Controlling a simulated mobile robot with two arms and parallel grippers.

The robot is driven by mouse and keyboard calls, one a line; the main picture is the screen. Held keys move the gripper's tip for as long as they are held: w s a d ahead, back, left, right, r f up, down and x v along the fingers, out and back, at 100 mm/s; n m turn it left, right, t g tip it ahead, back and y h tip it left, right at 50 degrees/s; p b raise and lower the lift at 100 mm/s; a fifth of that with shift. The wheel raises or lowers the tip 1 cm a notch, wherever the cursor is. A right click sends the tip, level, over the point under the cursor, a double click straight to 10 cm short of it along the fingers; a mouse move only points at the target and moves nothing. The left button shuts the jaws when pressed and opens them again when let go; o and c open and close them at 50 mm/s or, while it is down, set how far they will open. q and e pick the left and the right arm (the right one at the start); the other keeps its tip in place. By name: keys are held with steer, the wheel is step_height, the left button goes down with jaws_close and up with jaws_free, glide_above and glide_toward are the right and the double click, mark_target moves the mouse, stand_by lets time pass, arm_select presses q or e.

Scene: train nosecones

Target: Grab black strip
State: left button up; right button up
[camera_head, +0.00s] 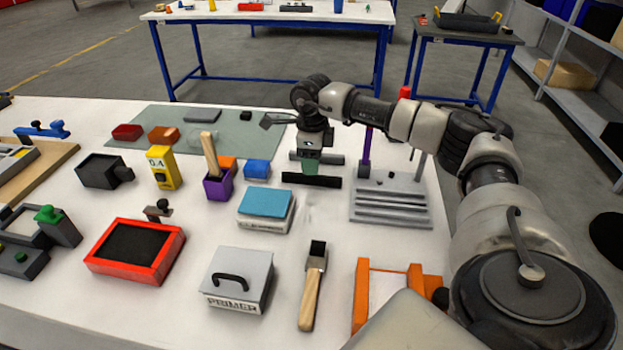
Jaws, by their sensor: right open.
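A black strip (325,182) lies on the white table near its middle, long side running left to right. My right gripper (310,167) points down just above and behind the strip, over its middle. It is open; I cannot tell whether its fingertips touch the strip. A second dark bar (335,159) shows partly behind the gripper. My left gripper is not in view.
A blue-topped box (266,203), a blue block (257,169) and a purple holder (218,185) stand left of the strip. A grey stepped rack (392,208) with upright posts is close on the right. The primer box (237,277) and a wooden-handled brush (312,290) are nearer me.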

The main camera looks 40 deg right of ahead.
mark_target(311, 180)
step_height(311, 180, down, 5)
steer(key=shift+w+f+p, duration=0.1)
steer(key=shift+f+p, duration=0.1)
steer(key=shift+p, duration=0.15)
jaws_close()
